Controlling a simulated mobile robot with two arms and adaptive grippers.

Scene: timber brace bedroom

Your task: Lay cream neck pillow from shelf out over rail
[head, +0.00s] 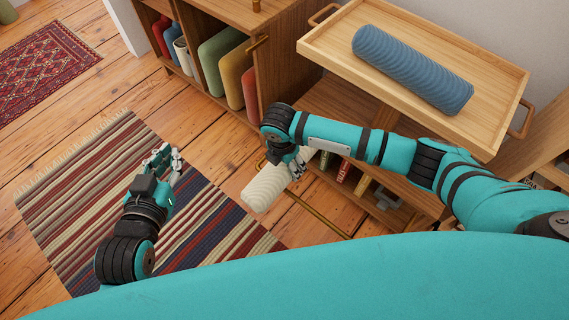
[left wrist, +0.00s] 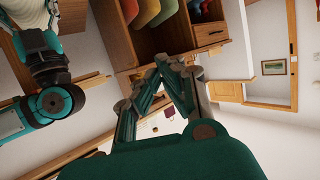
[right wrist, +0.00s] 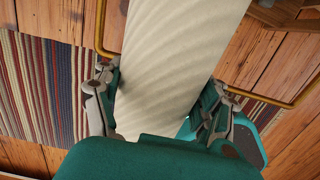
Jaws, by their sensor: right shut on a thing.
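The cream neck pillow (head: 265,188) is a ribbed roll, seen from above in the head view and filling the middle of the right wrist view (right wrist: 175,60). My right gripper (head: 296,165) is shut around it, with one finger on each side in the right wrist view (right wrist: 160,100). The brass rail (head: 318,216) runs low beside the shelf unit; parts of it show on both sides of the pillow in the right wrist view (right wrist: 285,103). I cannot tell whether pillow and rail touch. My left gripper (head: 172,160) is empty above the striped rug, its fingertips together in the left wrist view (left wrist: 174,62).
A wooden tray (head: 330,50) with a blue ribbed roll (head: 412,68) stands on top of the unit at the right. A cubby shelf (head: 275,20) holds several coloured items. The striped rug (head: 85,190) and floor are clear.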

